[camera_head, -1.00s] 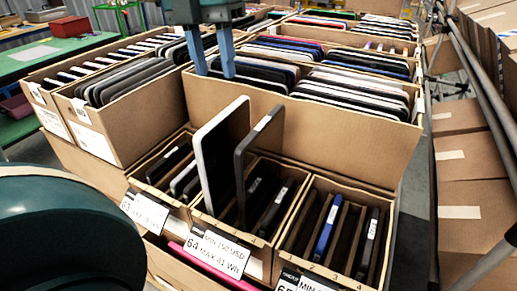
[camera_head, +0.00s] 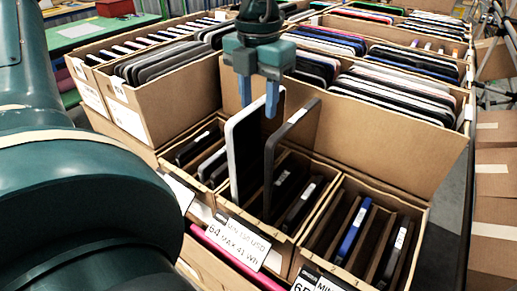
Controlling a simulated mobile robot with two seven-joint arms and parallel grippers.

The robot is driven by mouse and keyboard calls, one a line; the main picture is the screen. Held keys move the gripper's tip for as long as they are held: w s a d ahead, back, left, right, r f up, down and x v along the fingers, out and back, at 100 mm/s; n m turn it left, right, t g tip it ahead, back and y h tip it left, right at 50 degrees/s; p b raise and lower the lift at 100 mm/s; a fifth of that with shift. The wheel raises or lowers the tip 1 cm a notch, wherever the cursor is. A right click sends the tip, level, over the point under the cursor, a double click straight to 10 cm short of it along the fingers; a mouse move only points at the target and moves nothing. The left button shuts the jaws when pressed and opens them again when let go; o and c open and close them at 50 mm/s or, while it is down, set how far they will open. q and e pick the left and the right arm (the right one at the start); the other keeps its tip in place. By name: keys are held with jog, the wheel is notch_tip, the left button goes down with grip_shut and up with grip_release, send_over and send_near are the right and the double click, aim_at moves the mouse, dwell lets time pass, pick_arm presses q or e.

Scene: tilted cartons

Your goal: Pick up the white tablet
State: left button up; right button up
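The white tablet (camera_head: 232,160), with a pale rim and a dark face, stands upright and tall in the front middle carton (camera_head: 310,222). A dark grey tablet (camera_head: 270,170) stands close to its right, also rising above the carton. My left gripper (camera_head: 258,98) points down at the top of the white tablet. Its two blue fingers are apart, and the right finger overlaps the tablet's upper right corner in the picture. I cannot tell whether the fingers straddle the tablet or touch it. My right gripper is not in view.
Front cartons hold shorter devices, including a blue one (camera_head: 352,232). A tall cardboard wall (camera_head: 365,145) stands behind, with rows of tablets beyond it. A green table (camera_head: 95,32) is at the back left. My arm covers the left side.

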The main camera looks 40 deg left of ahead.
pick_arm(q)
notch_tip(320, 180, down, 2)
jog(key=shift+f, duration=0.15)
grip_shut()
dwell(0.4)
